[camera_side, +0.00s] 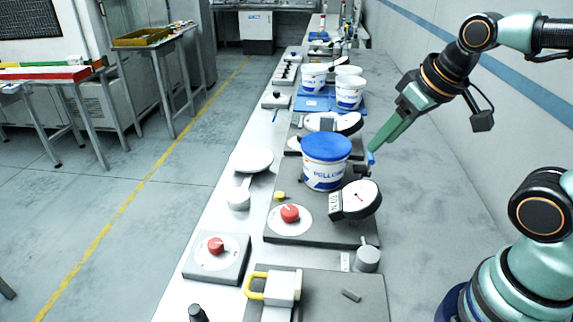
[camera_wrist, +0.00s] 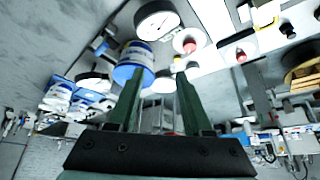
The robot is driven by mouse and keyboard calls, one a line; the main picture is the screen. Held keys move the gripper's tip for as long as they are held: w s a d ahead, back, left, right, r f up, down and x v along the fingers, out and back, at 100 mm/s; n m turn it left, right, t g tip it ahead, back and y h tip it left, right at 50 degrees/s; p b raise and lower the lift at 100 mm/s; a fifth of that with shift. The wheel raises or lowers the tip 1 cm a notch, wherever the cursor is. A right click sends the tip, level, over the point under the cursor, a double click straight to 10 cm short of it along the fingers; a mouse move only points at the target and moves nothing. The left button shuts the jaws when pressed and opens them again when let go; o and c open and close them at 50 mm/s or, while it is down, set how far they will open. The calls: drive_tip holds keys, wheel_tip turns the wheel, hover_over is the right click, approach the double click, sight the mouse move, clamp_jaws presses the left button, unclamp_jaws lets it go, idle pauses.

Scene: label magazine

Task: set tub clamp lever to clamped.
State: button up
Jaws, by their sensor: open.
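A white tub (camera_side: 325,176) with a blue lid (camera_side: 327,146) stands upright on a grey base plate on the bench. A small blue-tipped piece (camera_side: 371,158), probably the tub clamp lever, stands just right of the tub; its setting is too small to tell. My gripper (camera_side: 374,149) has long green fingers pointing down and left, with the tips close to that blue piece; contact cannot be told. In the wrist view my gripper (camera_wrist: 160,75) is open with nothing between the fingers, and the blue-lidded tub (camera_wrist: 136,60) appears behind the left finger.
A round dial gauge (camera_side: 358,199) stands in front of the tub, and a red knob (camera_side: 290,213) sits on the same plate. More white tubs (camera_side: 349,91) stand on a blue tray behind. The bench right of the tub looks clear.

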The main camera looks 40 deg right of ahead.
drive_tip(key=shift+w+d, duration=0.1)
drive_tip(key=shift+d, duration=0.05)
clamp_jaws()
drive_tip(key=m+g, duration=0.5)
drive_tip(key=m, duration=2.2)
hover_over(371, 157)
drive_tip(key=s+d, duration=0.4)
drive_tip(key=d, duration=0.2)
wheel_tip(371, 157, down, 4)
drive_tip(key=r, duration=0.1)
drive_tip(key=w+a+f, duration=0.3)
drive_tip(key=f, duration=0.8)
drive_tip(key=shift+a+f, duration=0.15)
drive_tip(key=shift+f, duration=0.05)
